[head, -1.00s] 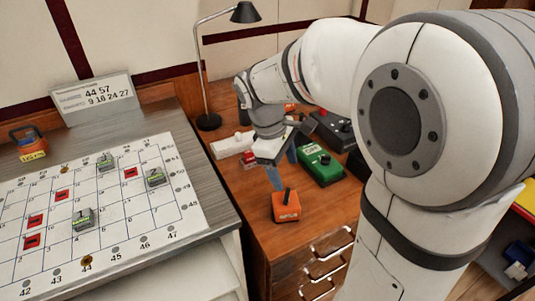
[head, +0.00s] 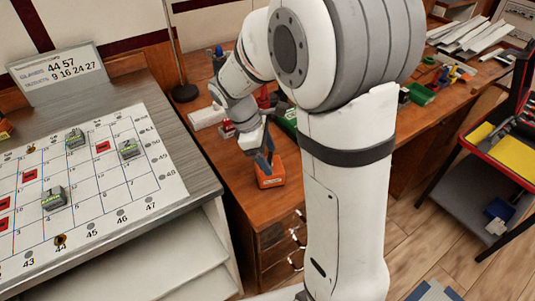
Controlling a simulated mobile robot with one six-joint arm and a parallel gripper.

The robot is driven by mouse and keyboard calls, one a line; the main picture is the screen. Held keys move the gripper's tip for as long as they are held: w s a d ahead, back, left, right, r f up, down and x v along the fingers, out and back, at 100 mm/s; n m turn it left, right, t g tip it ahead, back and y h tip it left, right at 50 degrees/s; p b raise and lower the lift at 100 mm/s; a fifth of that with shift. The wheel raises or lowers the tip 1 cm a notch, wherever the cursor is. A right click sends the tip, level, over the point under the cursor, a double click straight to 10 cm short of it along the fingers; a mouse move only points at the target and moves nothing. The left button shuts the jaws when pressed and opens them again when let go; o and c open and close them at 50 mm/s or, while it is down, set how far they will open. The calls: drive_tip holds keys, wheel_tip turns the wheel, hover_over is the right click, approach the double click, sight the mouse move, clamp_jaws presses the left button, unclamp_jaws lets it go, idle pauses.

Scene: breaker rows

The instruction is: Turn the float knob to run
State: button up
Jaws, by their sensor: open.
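An orange box (head: 271,181) sits near the front edge of the wooden desk in the head view. Its top control is largely hidden by my gripper (head: 265,161). My gripper is open, fingers pointing down at the top of the orange box. I cannot tell whether the fingers touch the control. No label reading float or run is legible, so I cannot tell which control is the float knob or how it is set.
A green box (head: 287,121) is partly hidden behind my arm. A white block (head: 207,117) and a lamp base (head: 184,93) stand further back. A cart (head: 490,160) stands at right.

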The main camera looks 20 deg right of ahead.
drive_tip(key=c, duration=1)
drive_tip(key=shift+r+m+p, duration=0.1)
drive_tip(key=shift+m+p, duration=0.3)
drive_tip(key=shift+r+m+g+p, duration=0.1)
drive_tip(key=shift+m+g+p, duration=0.4)
drive_tip(key=shift+m+p, duration=0.35)
drive_tip(key=m+y+p, duration=0.1)
drive_tip(key=m, duration=0.2)
drive_tip(key=shift+w+d+g, duration=0.1)
drive_tip(key=shift+g, duration=0.3)
drive_tip(key=m+y+p, duration=0.1)
drive_tip(key=m, duration=0.1)
drive_tip(key=m+p, duration=0.1)
drive_tip(key=m, duration=0.1)
drive_tip(key=shift+w+f+m+g+y, duration=0.1)
drive_tip(key=shift+f+m+g+y, duration=0.15)
drive_tip(key=shift+g+y, duration=0.15)
